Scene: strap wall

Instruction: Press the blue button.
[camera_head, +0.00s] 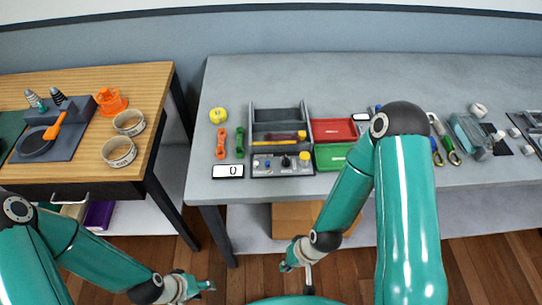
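A grey control panel (260,171) sits at the front of a grey organiser on the grey table. It carries several small controls, among them a black knob (285,161) and a small bluish spot (267,164) on its left half that looks like the blue button; its details are too small to tell. My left gripper (204,286) is low at the bottom of the view, in front of the table and well away from the panel. My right gripper (298,266) is below the table's front edge, nearer to the panel but apart from it. The fingers of both are too small to read.
A white display (228,171) stands left of the panel. Red (333,130) and green (331,156) trays lie to its right. Orange and green tools lie beyond the display. A wooden table (140,85) stands at left. My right arm covers part of the grey table.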

